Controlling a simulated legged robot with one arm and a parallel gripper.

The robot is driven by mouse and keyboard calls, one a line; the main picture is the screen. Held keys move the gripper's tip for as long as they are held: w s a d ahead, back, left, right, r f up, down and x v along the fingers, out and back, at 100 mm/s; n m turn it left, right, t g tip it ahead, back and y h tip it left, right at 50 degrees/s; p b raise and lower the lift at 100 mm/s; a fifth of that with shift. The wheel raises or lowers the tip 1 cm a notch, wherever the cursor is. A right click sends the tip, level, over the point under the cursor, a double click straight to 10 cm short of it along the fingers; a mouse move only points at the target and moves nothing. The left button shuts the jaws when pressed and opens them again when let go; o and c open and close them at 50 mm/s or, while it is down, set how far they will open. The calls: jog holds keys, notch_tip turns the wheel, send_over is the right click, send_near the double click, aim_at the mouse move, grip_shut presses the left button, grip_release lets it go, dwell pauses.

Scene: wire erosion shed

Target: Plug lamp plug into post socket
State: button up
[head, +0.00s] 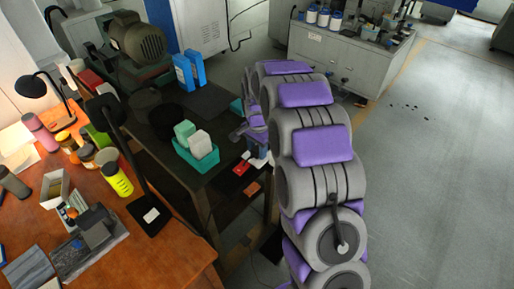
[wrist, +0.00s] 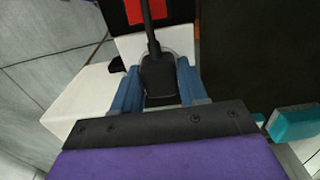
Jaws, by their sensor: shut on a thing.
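My gripper (wrist: 160,84) is shut on the black lamp plug (wrist: 158,72), with one blue finger on each side. The plug's dark cable (wrist: 152,28) runs up out of the wrist view. A white post socket (wrist: 128,48) lies right behind the plug, and part of a pale round rim shows around the plug. I cannot tell whether the plug is in the socket or only in front of it. In the head view my gripper (head: 258,148) is at the dark bench's right edge, largely hidden by my arm. A black lamp (head: 150,213) stands on the wooden table.
The dark bench (head: 205,100) holds a teal tray (head: 197,163) with two blocks, close left of my gripper. Red and white items (head: 242,167) lie by the bench edge. The wooden table (head: 185,262) is cluttered.

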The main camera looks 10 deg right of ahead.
jog(key=o, duration=1.1)
jog(key=shift+f, duration=0.1)
jog(key=shift+c, duration=0.2)
notch_tip(320, 180, up, 17)
jog(key=p, duration=0.3)
jog(key=shift+w+r, duration=0.15)
jog(key=shift+r, duration=0.05)
jog(key=shift+a, duration=0.1)
jog(key=s+n+g, duration=0.1)
jog(key=s+n, duration=0.9)
jog(key=s, duration=3.2)
jog(key=shift+s+r+n+g, duration=0.2)
jog(key=shift+n+g, duration=0.2)
